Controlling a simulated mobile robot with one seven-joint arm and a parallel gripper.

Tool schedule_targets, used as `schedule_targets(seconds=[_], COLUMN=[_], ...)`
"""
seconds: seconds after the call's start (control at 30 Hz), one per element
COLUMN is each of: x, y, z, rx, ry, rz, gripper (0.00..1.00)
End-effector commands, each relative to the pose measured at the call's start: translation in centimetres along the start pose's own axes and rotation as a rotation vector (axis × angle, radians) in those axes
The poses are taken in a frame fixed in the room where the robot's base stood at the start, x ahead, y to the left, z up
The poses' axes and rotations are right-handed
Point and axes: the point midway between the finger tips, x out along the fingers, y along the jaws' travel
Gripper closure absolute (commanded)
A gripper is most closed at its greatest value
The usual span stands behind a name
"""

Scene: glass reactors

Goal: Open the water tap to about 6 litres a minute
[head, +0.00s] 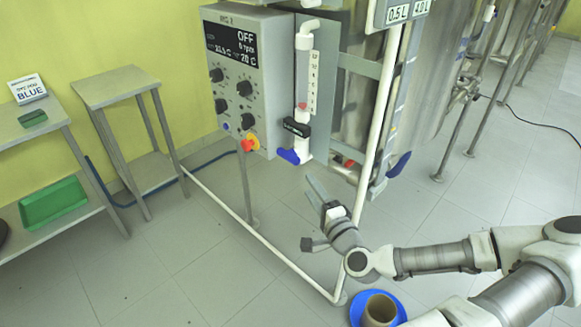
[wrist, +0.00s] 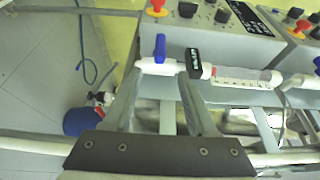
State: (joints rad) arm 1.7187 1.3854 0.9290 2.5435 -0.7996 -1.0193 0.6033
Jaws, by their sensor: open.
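The water tap has a blue lever (head: 289,156) at the lower end of a white vertical pipe on the reactor's front. The lever also shows in the wrist view (wrist: 160,47), lying crosswise to the pipe. Above it is a clear flowmeter tube (head: 303,80) with a scale; its red float sits at the bottom. The tube also shows in the wrist view (wrist: 242,75). My gripper (head: 316,186) is open and empty, below and slightly right of the lever. In the wrist view, the lever is just beyond the gap between the fingertips (wrist: 160,78), apart from them.
A black label (head: 297,128) sits just above the lever. A white frame pipe (head: 378,120) rises to the right.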

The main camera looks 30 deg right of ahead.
Motion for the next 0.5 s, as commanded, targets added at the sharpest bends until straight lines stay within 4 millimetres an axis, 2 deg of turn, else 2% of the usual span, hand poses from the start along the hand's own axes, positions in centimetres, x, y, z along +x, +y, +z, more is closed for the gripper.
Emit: schedule_targets(seconds=[0.03,0.5], x=[0.4,3.8], y=[0.6,0.6], z=[0.1,0.1], rx=[-0.003,-0.004], ry=[-0.002,-0.003], rz=[-0.002,-0.001], gripper=[0.43,0.43])
